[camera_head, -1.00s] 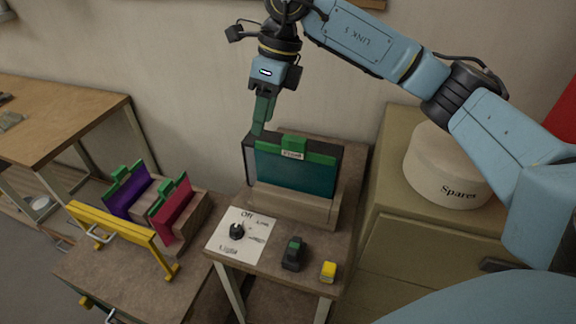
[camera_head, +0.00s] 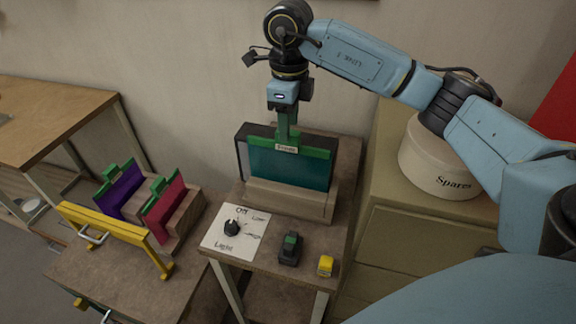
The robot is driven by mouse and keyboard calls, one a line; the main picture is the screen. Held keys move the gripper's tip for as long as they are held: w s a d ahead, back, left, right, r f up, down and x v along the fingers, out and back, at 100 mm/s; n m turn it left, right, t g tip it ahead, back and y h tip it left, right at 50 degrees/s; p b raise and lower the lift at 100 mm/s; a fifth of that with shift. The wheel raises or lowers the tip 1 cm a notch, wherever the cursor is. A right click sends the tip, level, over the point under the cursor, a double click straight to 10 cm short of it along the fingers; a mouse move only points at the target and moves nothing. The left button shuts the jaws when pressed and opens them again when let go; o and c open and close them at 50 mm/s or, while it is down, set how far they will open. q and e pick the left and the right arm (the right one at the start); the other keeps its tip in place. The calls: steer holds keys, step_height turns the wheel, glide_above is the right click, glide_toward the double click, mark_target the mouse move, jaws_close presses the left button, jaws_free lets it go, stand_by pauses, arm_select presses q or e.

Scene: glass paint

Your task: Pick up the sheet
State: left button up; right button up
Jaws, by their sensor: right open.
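A teal sheet (camera_head: 288,167) with a green top edge and a labelled green tab stands upright in a brown holder (camera_head: 285,198) on the small table, in front of a dark panel (camera_head: 243,150). My right gripper (camera_head: 288,138) points down at the tab, with its green fingers open around or just above it. The fingers hide part of the tab, so contact cannot be told. A purple sheet (camera_head: 122,193) and a crimson sheet (camera_head: 165,207) stand in a rack at the left. My left gripper is not in view.
A light-control card with a black knob (camera_head: 232,227), a dark green-topped block (camera_head: 289,249) and a yellow block (camera_head: 325,265) lie in front of the holder. A yellow bar (camera_head: 105,224) fronts the rack. A round Spares container (camera_head: 436,165) stands on the right cabinet.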

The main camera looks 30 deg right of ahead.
steer(key=shift+w+f, duration=0.15)
steer(key=shift+f, duration=1.7)
jaws_close()
